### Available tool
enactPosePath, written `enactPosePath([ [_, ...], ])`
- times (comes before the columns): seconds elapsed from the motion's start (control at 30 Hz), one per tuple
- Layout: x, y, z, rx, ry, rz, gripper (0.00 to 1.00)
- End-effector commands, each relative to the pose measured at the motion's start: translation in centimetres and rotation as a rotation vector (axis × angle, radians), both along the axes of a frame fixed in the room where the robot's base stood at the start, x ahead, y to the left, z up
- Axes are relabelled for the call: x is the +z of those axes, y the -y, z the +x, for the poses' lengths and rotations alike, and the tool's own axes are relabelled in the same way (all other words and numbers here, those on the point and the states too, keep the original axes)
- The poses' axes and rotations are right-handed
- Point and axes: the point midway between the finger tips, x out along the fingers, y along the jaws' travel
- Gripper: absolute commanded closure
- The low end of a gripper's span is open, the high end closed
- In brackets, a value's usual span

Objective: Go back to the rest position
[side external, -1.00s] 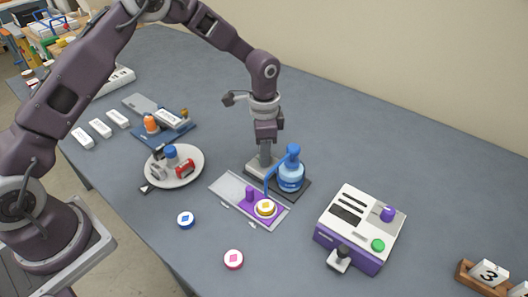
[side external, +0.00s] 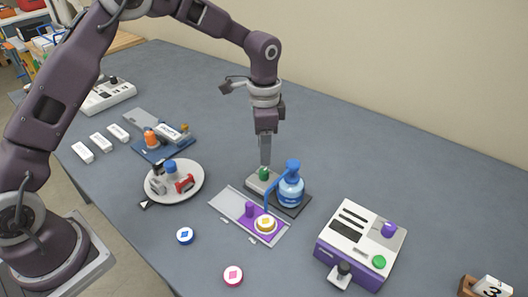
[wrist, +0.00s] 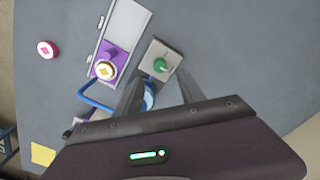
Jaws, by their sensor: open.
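My gripper (side external: 265,160) points straight down in the side view, above a grey block with a green knob (side external: 264,174). It is open and holds nothing. In the wrist view the two fingers of my gripper (wrist: 158,92) are spread apart, and the green knob (wrist: 160,65) shows just beyond them. A blue bottle with a bent spout (side external: 291,187) stands right beside the grey block on a dark base. In the wrist view the bottle is mostly hidden behind a finger.
A purple and grey slide tray (side external: 234,196) with a yellow-marked disc (side external: 265,224) lies in front. A white plate (side external: 198,190) with small parts is at left. A purple-white machine (side external: 342,235) is at right. Blue (side external: 185,236) and pink (side external: 233,275) discs lie near the front edge.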

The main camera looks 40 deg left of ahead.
Motion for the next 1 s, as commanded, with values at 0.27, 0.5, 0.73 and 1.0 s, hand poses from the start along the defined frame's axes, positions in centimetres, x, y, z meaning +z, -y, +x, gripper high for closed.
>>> enactPosePath([
  [0.27,5.6,-0.9,-2.3,0.068,0.067,0.024,0.54],
  [0.5,17.8,-4.1,-15.2,0.392,0.277,0.016,0.54],
  [0.73,19.2,-5.4,-27.4,0.689,0.426,-0.123,0.54],
  [1.0,17.8,-5.4,-31.0,0.788,0.463,-0.2,0.54],
])
